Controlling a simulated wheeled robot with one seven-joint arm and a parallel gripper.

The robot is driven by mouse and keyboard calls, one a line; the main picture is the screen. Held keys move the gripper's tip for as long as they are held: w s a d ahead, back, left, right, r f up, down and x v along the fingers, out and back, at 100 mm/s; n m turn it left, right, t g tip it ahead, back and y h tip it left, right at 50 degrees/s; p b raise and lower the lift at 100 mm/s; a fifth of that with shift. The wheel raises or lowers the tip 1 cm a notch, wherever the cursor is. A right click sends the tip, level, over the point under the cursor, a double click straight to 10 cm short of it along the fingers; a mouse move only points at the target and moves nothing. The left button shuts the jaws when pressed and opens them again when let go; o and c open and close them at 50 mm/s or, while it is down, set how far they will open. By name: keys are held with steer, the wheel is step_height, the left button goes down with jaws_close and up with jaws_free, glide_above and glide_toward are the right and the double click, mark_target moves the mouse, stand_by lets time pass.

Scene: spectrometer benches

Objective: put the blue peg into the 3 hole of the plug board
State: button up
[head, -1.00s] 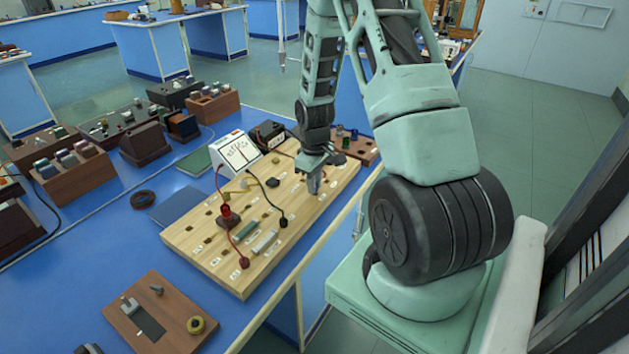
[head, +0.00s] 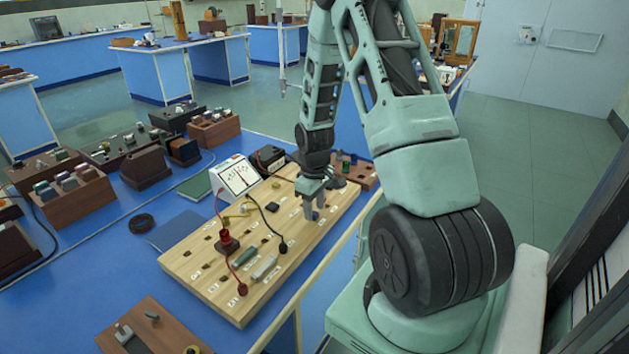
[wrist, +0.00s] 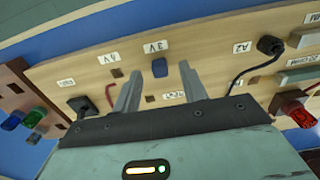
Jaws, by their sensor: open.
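The blue peg (wrist: 159,67) shows in the wrist view as a small upright block in the plug board (wrist: 215,68), next to the label 3V. It appears seated in the hole there; how deep I cannot tell. My gripper (head: 313,210) is low over the right part of the board (head: 335,208) in the head view. Its two fingers are spread, one on each side of the peg in the wrist view, with gaps visible between them and the peg. The peg cannot be made out in the head view.
A white meter (head: 238,178) stands behind the board, with leads running to plugs on it. A red terminal (head: 228,243) and grey blocks (head: 264,267) sit on the board's left half. A brown rack with coloured pegs (head: 362,172) stands beyond its right end.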

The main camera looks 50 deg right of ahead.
step_height(320, 180, up, 16)
steer(key=shift+r+b, duration=0.2)
steer(key=shift+b, duration=0.1)
stand_by(0.4)
